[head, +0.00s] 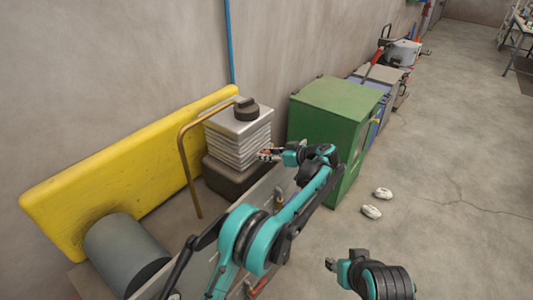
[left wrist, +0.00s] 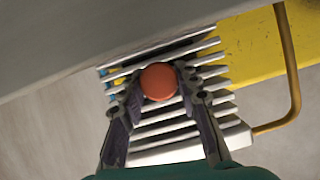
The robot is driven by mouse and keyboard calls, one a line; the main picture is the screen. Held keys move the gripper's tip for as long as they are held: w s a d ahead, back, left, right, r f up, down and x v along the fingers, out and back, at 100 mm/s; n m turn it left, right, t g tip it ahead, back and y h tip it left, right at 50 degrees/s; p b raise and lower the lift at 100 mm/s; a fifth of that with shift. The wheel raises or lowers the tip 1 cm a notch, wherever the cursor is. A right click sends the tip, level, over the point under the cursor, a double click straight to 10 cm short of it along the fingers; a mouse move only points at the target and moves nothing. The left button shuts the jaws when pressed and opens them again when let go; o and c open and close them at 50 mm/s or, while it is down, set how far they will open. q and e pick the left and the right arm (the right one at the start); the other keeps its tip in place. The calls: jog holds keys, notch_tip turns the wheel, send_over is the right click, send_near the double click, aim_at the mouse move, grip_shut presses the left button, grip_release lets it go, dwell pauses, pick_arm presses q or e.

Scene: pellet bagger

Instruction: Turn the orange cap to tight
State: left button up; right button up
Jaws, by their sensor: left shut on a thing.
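The orange cap (left wrist: 158,81) shows as a round disc in the left wrist view, in front of a finned grey metal block. My left gripper (left wrist: 156,92) has a finger on each side of the cap and is shut on it. In the head view my left gripper (head: 268,154) is at the right side of the finned block (head: 238,140); the cap is mostly hidden there by the fingers. My right gripper (head: 345,260) is low in the head view, away from the block; its fingers are too unclear to judge.
A yellow panel (head: 120,170) and a bent brass pipe (head: 188,160) stand left of the block. A grey cylinder (head: 118,248) lies at the lower left. A green cabinet (head: 325,115) stands close to the right. Two pale objects (head: 372,211) lie on the open floor.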

pick_arm(q)
jog(key=shift+m+g+y+p, duration=0.4)
jog(key=shift+m+g+p, duration=0.2)
jog(key=shift+m, duration=0.4)
jog(key=shift+w+m+g+y+p, duration=0.1)
jog(key=shift+m+g+y+p, duration=0.35)
jog(key=shift+m, duration=0.35)
jog(key=o, duration=1.2)
jog(key=shift+c, duration=0.2)
jog(key=v, duration=1.2)
jog(key=shift+f, duration=0.2)
